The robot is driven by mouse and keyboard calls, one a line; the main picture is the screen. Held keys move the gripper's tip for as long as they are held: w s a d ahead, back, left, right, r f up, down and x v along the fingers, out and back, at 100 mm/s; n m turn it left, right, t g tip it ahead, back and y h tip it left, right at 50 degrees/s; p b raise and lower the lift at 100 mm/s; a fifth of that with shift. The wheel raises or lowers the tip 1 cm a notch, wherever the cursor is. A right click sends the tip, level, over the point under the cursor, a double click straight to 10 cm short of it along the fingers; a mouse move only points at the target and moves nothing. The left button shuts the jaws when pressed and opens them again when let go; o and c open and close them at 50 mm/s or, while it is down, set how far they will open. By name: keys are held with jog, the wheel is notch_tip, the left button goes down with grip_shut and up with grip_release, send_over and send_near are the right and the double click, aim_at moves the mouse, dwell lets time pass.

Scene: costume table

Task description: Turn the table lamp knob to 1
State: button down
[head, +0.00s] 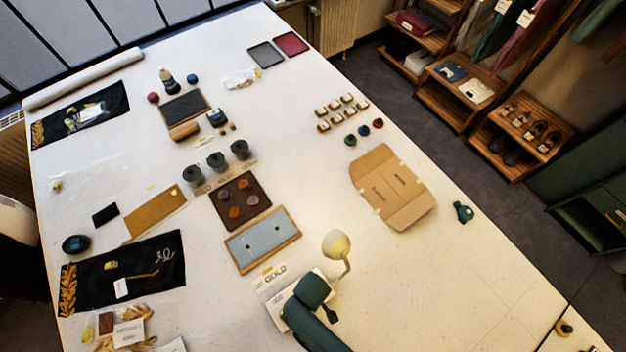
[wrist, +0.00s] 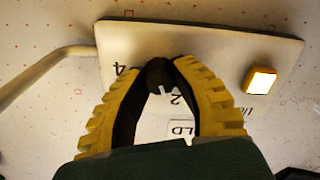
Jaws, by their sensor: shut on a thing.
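The table lamp has a pale head (head: 337,244) on a bent stem, lit, standing near the front middle of the table. Its base plate (wrist: 215,42) fills the top of the wrist view, with an upside-down 4 and 2 printed on it. The dark knob (wrist: 158,72) sits on this plate. My gripper (wrist: 160,70), with yellow ribbed fingers, is shut on the knob, one fingertip on each side. Part of the dial is hidden behind the fingers, and I cannot tell exactly where the knob points. In the head view my dark green gripper (head: 331,314) hides much of the base.
A yellow-framed lit switch (wrist: 260,80) is on the plate right of the knob. The lamp stem (wrist: 45,70) is on the left.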

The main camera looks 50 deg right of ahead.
jog(key=n, duration=0.6)
jog(key=shift+s+f+n, duration=0.1)
jog(key=shift+n, duration=0.2)
jog(key=n, duration=0.6)
dwell(0.4)
jog(key=c, duration=0.7)
grip_release()
jog(key=shift+c, duration=0.2)
notch_tip(320, 180, up, 12)
